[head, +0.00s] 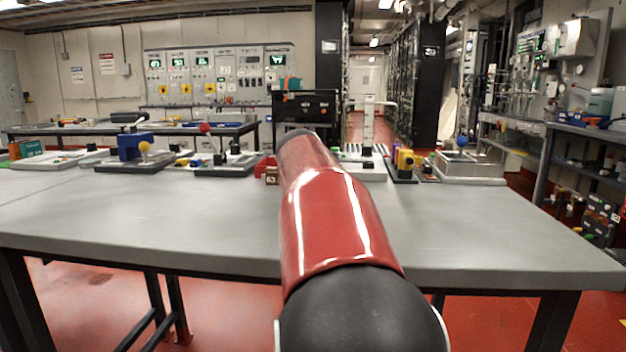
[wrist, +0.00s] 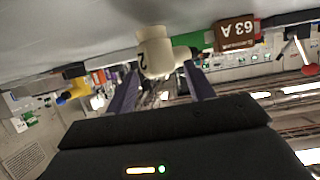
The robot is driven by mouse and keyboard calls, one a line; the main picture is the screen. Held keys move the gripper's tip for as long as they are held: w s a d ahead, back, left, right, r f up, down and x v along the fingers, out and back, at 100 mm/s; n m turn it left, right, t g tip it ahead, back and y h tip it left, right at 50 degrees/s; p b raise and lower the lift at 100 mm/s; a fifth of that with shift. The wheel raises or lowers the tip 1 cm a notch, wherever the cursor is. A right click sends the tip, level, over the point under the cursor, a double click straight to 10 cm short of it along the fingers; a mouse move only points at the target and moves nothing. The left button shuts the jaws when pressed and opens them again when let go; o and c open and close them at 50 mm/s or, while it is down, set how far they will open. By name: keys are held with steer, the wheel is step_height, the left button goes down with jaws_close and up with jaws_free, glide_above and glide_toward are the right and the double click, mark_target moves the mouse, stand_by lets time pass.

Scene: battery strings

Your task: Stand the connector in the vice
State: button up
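In the wrist view, which is upside down, my gripper (wrist: 162,70) has two purple fingers standing apart. A white rounded piece marked 2 (wrist: 155,52) with a side stub shows at the fingertips, between them in the picture; I cannot tell whether they touch it. It may be the connector. In the head view my red arm hides the gripper and this piece. A yellow and black device (head: 404,162) stands right of my arm.
A brown block marked 63 A (wrist: 237,33) is beside the white piece; it also shows in the head view (head: 271,176). Trays and fixtures line the table's back edge, including a grey box (head: 468,168) at right. The grey table's (head: 150,215) front is clear.

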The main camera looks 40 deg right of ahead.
steer(key=c, duration=1)
steer(key=shift+r, duration=0.1)
